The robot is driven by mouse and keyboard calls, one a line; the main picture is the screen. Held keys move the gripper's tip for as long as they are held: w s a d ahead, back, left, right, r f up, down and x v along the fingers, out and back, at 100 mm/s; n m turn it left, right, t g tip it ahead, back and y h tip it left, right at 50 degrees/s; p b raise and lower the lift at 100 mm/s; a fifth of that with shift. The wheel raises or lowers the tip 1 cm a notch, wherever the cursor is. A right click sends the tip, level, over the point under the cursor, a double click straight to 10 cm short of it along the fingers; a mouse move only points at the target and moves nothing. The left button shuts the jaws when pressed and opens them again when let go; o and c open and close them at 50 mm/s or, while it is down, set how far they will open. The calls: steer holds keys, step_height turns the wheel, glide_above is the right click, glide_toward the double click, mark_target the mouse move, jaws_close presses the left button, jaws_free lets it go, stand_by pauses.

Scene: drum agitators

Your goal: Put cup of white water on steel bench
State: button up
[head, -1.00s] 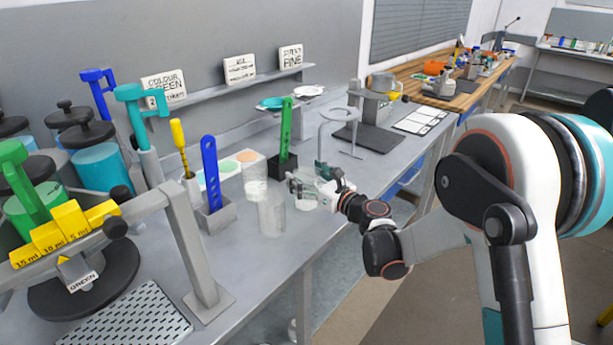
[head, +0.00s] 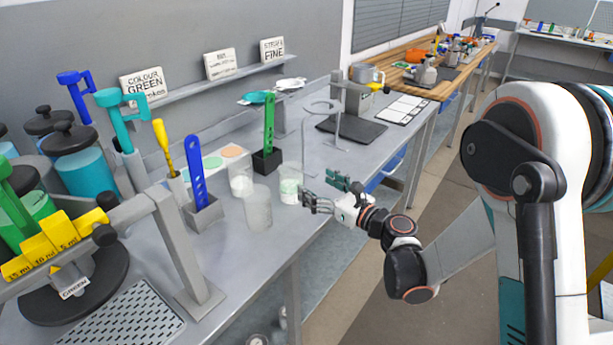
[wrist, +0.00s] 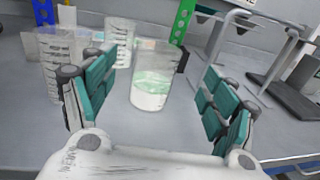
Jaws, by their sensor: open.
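A clear graduated cup (head: 290,186) with white liquid and a pale green tint on top stands upright on the grey steel bench (head: 232,252). It is in the middle of the wrist view (wrist: 152,82). My gripper (head: 326,190) is open and empty, just to the right of this cup in the head view. In the wrist view the spread fingers (wrist: 158,100) lie either side of the cup, which stands beyond them with a visible gap. No finger visibly touches it.
Two more clear cups stand close by, one in front (head: 258,208) and one behind (head: 241,180). A black holder with a green strip (head: 267,160), a blue strip holder (head: 203,212) and a ring stand (head: 335,140) are near. The bench's front edge is near my gripper.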

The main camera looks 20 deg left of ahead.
steer(key=w+d+r+m+t+h, duration=0.2)
steer(key=d+r+m+t+h, duration=0.15)
steer(key=d+r+m, duration=0.4)
steer(key=w+d+r+m+t+h, duration=0.2)
steer(key=d+r+m+t, duration=0.2)
steer(key=d+r+m, duration=0.35)
steer(key=s+d+r+m+h, duration=0.2)
steer(key=d+m+h, duration=0.2)
steer(key=d+m, duration=0.25)
steer(key=s+d+r+m+h, duration=0.2)
steer(key=d+r+m+h, duration=0.15)
steer(key=d+m, duration=0.3)
steer(key=s+d+f+m+g+h, duration=0.2)
steer(key=s+d+f+m+g, duration=0.15)
steer(key=s+m, duration=0.45)
steer(key=s+d+f+m+g+h, duration=0.25)
steer(key=s+d+f+m, duration=0.35)
steer(key=s, duration=0.4)
steer(key=s+a+f+m+g+y, duration=0.1)
steer(key=s+f+m+g, duration=0.1)
steer(key=s, duration=0.3)
steer(key=s+a+f+m+g+y, duration=0.1)
steer(key=s+a+f+m+g, duration=0.1)
steer(key=s, duration=0.4)
steer(key=shift+s+f+m, duration=0.15)
steer(key=shift+f+m, duration=0.1)
steer(key=shift+m, duration=0.55)
